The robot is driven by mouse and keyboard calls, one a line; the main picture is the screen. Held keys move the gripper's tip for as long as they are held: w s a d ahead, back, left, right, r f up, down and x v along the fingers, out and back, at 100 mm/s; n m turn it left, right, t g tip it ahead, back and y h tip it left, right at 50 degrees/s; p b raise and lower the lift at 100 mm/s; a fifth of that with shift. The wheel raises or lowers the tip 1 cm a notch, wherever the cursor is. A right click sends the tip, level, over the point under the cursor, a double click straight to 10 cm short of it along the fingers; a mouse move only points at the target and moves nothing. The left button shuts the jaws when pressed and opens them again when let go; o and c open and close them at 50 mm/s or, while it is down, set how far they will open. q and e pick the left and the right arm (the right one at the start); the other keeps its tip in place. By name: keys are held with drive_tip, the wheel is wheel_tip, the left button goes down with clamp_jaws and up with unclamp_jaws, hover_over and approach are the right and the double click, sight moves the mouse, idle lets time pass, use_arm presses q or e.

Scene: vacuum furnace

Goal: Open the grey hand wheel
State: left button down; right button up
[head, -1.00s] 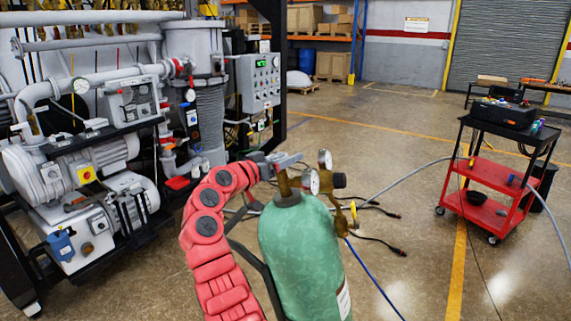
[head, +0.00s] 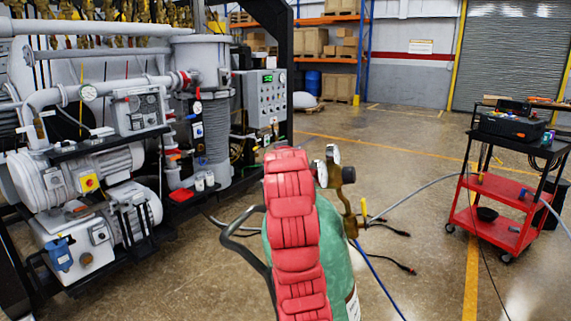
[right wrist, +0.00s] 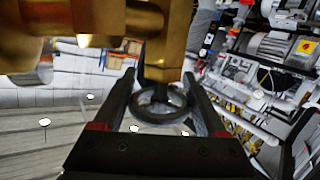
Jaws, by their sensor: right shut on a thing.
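The grey hand wheel (right wrist: 160,103) is a small spoked ring under a brass valve (right wrist: 166,45) in the right wrist view. My right gripper (right wrist: 160,80) has one finger on each side of the wheel and is shut on it. In the head view my red right arm covers the cylinder's top, so the wheel and gripper are hidden there. The green gas cylinder (head: 338,250) stands upright behind the arm. Its brass regulator (head: 349,200) and gauges (head: 332,155) show to the right of the arm. My left gripper is not in view.
A grey bent handle (head: 236,232) stands at the left of the cylinder. The vacuum furnace machinery (head: 110,170) fills the left side. Blue and grey hoses and cables lie on the floor.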

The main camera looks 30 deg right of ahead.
drive_tip(key=shift+a+f+n+t+y+b, duration=0.1)
drive_tip(key=shift+n+t+y+b, duration=0.25)
drive_tip(key=shift+y+b, duration=0.2)
drive_tip(key=o, duration=1.3)
drive_tip(key=shift+w, duration=0.1)
